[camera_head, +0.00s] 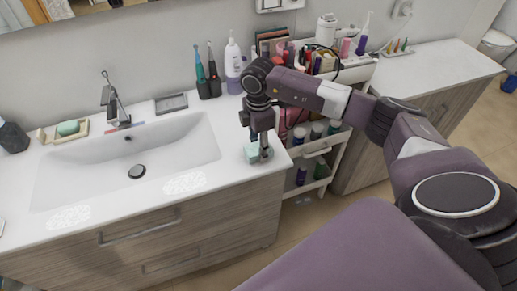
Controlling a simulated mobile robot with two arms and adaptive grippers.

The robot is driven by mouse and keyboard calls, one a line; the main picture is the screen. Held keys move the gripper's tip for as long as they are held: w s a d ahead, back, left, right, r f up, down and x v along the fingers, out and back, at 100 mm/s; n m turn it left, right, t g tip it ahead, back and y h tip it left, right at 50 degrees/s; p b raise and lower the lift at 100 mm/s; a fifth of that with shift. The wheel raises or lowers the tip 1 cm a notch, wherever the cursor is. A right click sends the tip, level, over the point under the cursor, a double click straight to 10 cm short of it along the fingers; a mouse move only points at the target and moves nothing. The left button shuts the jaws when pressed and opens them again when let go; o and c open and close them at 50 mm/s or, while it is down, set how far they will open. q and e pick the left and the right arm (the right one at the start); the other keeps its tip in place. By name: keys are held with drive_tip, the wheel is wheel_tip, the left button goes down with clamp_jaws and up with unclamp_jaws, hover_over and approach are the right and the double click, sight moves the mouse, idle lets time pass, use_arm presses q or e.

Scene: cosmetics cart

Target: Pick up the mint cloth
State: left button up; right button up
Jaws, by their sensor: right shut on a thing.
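The mint cloth (251,154) is a small pale green piece at the right end of the white counter, just beside the sink. My right gripper (262,156) comes down over it from above, fingers pointing at the counter. It is shut on the cloth, with part of the cloth showing at the left of the fingers. The fingers hide the rest of it. I cannot tell whether the cloth is clear of the counter. My left gripper is not in view.
The sink (170,150) lies left of the gripper, with a faucet (113,103) behind it. A lotion bottle (233,66) and toothbrushes stand at the back. A loaded white cart (318,146) stands right of the counter, under my right arm. A soap dish (50,138) sits far left.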

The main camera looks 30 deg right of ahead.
wheel_tip(320, 180, up, 20)
drive_tip(key=b, duration=0.3)
drive_tip(key=shift+f, duration=0.15)
drive_tip(key=o, duration=0.6)
drive_tip(key=c, duration=0.4)
